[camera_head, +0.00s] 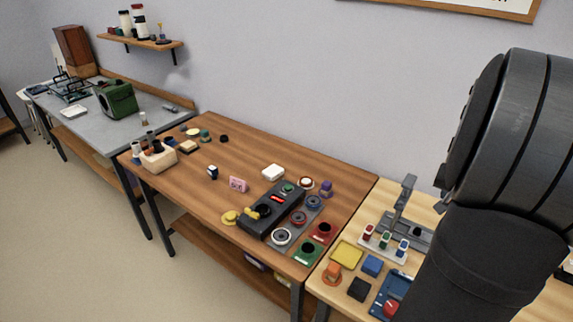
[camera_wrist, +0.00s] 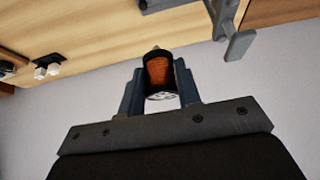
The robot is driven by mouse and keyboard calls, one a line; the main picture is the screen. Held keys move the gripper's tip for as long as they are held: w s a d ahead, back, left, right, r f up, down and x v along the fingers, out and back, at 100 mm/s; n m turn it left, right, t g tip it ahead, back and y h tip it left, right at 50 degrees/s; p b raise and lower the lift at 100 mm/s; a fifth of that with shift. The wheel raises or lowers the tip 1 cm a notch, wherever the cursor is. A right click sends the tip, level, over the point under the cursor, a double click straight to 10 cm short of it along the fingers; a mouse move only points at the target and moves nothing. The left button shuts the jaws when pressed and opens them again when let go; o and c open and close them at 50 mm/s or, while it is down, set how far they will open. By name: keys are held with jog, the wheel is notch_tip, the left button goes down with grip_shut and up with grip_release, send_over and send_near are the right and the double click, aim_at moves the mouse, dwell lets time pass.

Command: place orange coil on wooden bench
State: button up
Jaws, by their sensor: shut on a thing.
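The orange coil (camera_wrist: 159,72) is a small spool with orange winding and dark ends. In the wrist view it sits between the two fingers of my gripper (camera_wrist: 158,80), which is shut on it. The coil is off any surface as far as the view shows. A brown wooden bench (camera_head: 240,145) stands in the middle of the head view. A lighter wooden bench (camera_head: 328,285) adjoins it at the right. Pale wood also shows in the wrist view (camera_wrist: 110,30), beyond the coil. My gripper and the coil are not visible in the head view, where my dark arm covers the right side.
The brown bench carries a black device (camera_head: 272,208), a pink block (camera_head: 238,184), a white box (camera_head: 273,172) and a tan holder (camera_head: 158,158). Its back middle is mostly clear. The lighter bench holds a grey stand (camera_head: 403,205), a yellow tray (camera_head: 346,254) and several coloured blocks.

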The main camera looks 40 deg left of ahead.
jog(key=w+a+r+n+y, duration=0.15)
jog(key=w+a, duration=0.25)
jog(key=a, duration=0.4)
jog(key=w+a+n, duration=0.2)
jog(key=w+a, duration=0.1)
jog(key=a, duration=0.4)
jog(key=n+g+y, duration=0.3)
jog(key=n+y, duration=0.1)
jog(key=n, duration=0.5)
send_over(250, 179)
jog(key=shift+m, duration=0.25)
notch_tip(250, 179, down, 19)
jog(key=shift+w+d+r, duration=0.1)
jog(key=shift+d+r, duration=0.05)
jog(key=shift+r, duration=0.05)
jog(key=shift+a+f, duration=0.2)
jog(key=shift+f, duration=1.85)
jog(key=shift+f, duration=0.1)
